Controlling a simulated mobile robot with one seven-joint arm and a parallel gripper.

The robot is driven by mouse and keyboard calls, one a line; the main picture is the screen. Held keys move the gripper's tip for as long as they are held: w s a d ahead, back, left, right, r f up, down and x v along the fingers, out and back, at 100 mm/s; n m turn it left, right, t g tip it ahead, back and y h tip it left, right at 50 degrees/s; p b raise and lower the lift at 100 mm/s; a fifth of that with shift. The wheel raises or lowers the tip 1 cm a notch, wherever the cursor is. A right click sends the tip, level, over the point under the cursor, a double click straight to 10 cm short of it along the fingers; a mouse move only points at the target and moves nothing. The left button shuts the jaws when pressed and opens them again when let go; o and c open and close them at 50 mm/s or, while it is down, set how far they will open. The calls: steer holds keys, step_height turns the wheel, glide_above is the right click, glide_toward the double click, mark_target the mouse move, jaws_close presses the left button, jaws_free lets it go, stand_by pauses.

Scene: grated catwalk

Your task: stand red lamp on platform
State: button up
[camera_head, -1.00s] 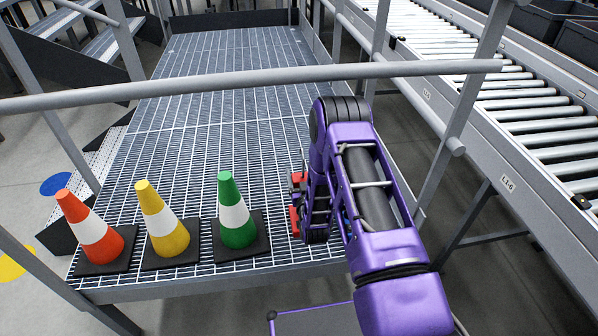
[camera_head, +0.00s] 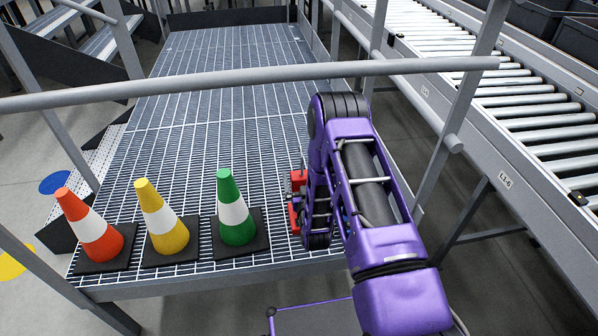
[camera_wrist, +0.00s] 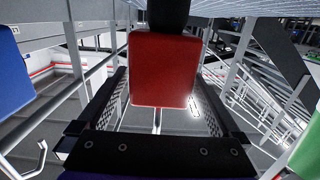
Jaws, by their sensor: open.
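A red lamp body (camera_wrist: 160,75) with a dark cylindrical part at its top edge fills the middle of the wrist view. My gripper (camera_wrist: 162,88) is open, with one black perforated finger on each side of the red body; I cannot tell whether either touches it. In the head view, red parts (camera_head: 296,181) show just left of my purple arm, low over the grating; the arm hides most of the gripper and lamp there. The grated platform (camera_head: 215,100) stretches away under and beyond the arm.
A roller conveyor (camera_head: 520,105) runs at right. The far grating is clear. A blue object (camera_wrist: 12,75) edges the wrist view.

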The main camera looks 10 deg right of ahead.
steer(key=s, duration=0.9)
steer(key=shift+s+r+p, duration=0.15)
steer(key=shift+r+p, duration=0.15)
